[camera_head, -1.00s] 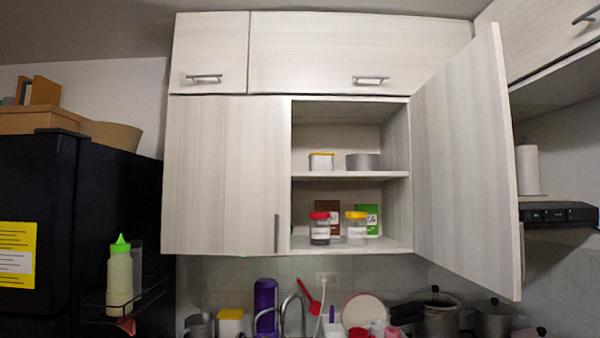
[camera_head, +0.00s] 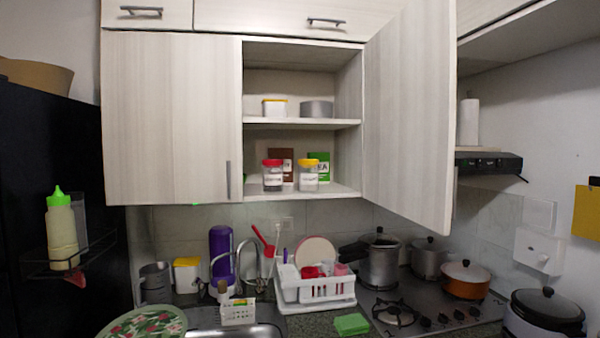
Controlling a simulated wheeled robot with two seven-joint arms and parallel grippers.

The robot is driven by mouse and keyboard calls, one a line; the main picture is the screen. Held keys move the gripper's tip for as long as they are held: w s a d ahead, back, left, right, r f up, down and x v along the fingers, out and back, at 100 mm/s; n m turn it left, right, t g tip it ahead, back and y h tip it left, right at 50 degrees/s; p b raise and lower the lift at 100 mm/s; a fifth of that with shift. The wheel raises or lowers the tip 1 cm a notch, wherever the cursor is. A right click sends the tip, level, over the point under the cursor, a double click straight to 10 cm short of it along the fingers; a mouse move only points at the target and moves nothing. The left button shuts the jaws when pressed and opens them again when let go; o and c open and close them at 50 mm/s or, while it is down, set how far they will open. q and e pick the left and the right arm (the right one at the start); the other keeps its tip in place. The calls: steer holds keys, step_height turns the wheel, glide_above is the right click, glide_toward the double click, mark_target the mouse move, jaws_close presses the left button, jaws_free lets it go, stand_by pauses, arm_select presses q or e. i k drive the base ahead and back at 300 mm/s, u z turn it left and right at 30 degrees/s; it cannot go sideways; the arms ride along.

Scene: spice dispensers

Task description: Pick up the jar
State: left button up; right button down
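Two clear jars stand on the bottom shelf of the open wall cabinet. The jar with the red lid (camera_head: 272,177) holds something dark and is on the left. The jar with the yellow lid (camera_head: 308,176) looks pale inside and is on the right. Both are upright with white labels. I cannot tell which one the task means. Behind them are a brown box (camera_head: 287,155) and a green box (camera_head: 320,161). Neither of my grippers shows in the view.
The right cabinet door (camera_head: 408,125) stands open, with the left door (camera_head: 170,120) closed. Below are a purple bottle (camera_head: 222,255), a white dish rack (camera_head: 316,291), a faucet and pots on the stove (camera_head: 420,314). A black fridge (camera_head: 60,190) stands left.

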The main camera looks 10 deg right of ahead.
mark_target(308, 174)
steer(key=z, duration=0.05)
steer(key=k, duration=0.55)
steer(key=z, duration=0.3)
steer(key=i, duration=0.5)
steer(key=z, duration=0.5)
steer(key=i, duration=0.85)
steer(key=z, duration=0.1)
